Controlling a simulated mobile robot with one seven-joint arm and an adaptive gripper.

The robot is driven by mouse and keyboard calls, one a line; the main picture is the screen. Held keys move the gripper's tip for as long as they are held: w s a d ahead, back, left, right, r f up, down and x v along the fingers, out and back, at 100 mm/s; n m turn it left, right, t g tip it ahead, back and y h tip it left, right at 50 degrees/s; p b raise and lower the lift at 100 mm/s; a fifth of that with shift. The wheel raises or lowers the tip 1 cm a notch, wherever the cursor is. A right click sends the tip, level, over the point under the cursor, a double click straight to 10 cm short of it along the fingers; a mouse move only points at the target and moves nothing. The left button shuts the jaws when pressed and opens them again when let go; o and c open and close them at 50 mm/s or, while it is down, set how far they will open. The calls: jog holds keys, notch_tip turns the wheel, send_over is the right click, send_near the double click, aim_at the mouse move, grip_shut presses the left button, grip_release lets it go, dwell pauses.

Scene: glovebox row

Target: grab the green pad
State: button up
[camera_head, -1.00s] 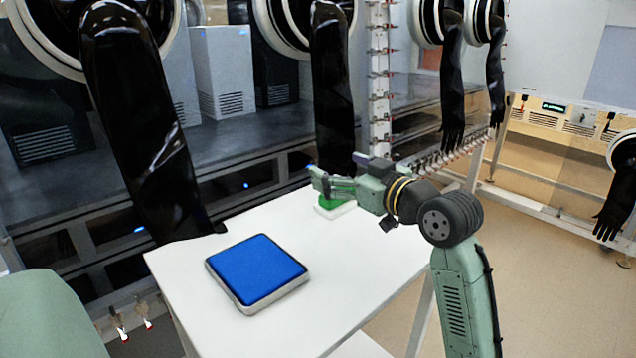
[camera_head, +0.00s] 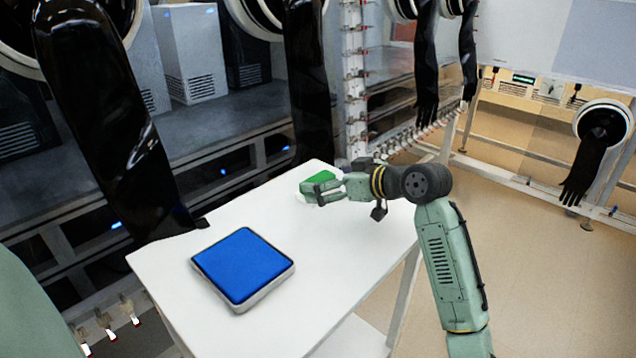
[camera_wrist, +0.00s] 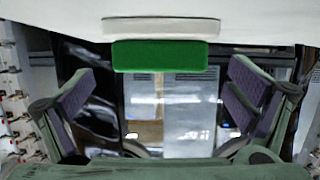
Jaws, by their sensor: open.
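The green pad (camera_head: 318,181) sits on a pale base near the far corner of the white table (camera_head: 345,240). My gripper (camera_head: 322,191) is open beside the pad, low over the table, and partly covers it in the head view. In the wrist view the green pad (camera_wrist: 160,55) shows whole with its pale base (camera_wrist: 160,28). It lies between the lines of my two spread fingers (camera_wrist: 160,95), toward the top of the picture. The fingers do not appear to touch it. I cannot tell the exact gap in depth.
A blue pad (camera_head: 243,263) in a pale frame lies on the near part of the table. A black glovebox sleeve (camera_head: 305,85) hangs just behind the table, and another (camera_head: 105,120) hangs at the left. The table between the two pads is clear.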

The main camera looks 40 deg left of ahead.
jog(key=shift+x, duration=1.05)
jog(key=c, duration=1.2)
